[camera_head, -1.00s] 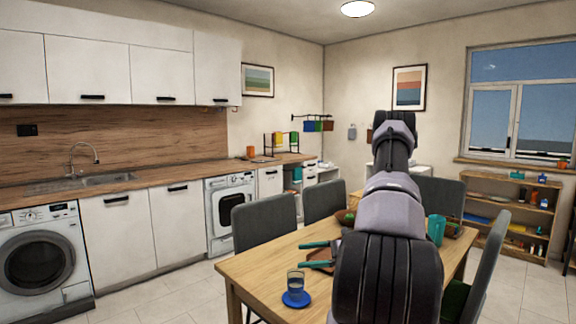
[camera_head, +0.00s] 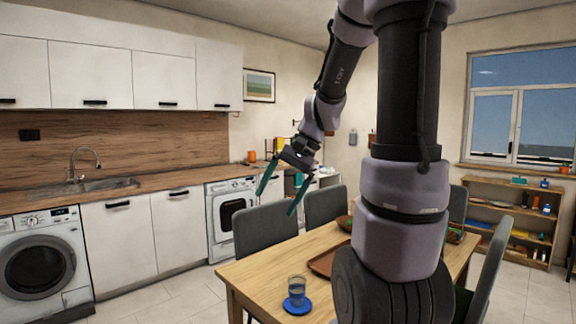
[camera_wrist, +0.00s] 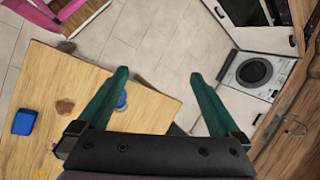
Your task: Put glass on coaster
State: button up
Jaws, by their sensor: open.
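The glass (camera_head: 297,286) is clear with a bluish content and stands upright on the round blue coaster (camera_head: 297,307), near the front left corner of the wooden table (camera_head: 255,275). My gripper (camera_head: 276,200) is open and empty, with its teal fingers pointing down. In the head view it is raised above and behind the glass, apart from it. In the wrist view the open fingers (camera_wrist: 159,74) span table edge and floor. A blue round patch (camera_wrist: 121,101), probably the coaster, shows beside the left finger and is partly hidden by it.
A brown tray (camera_head: 326,262) lies on the table, partly hidden by my arm. Grey chairs (camera_head: 265,232) stand along the table's far side. The kitchen counter (camera_head: 140,190) runs along the back wall. A wooden shelf (camera_head: 520,205) stands at the right.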

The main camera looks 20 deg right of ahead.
jog(key=s+a+r+n+t+h, duration=0.1)
jog(key=s+r+n+t+h, duration=0.2)
jog(key=s+r, duration=0.6)
jog(key=shift+s+a+n+t, duration=0.35)
jog(key=shift+n+t, duration=0.15)
jog(key=shift+t, duration=0.7)
jog(key=shift+d, duration=0.1)
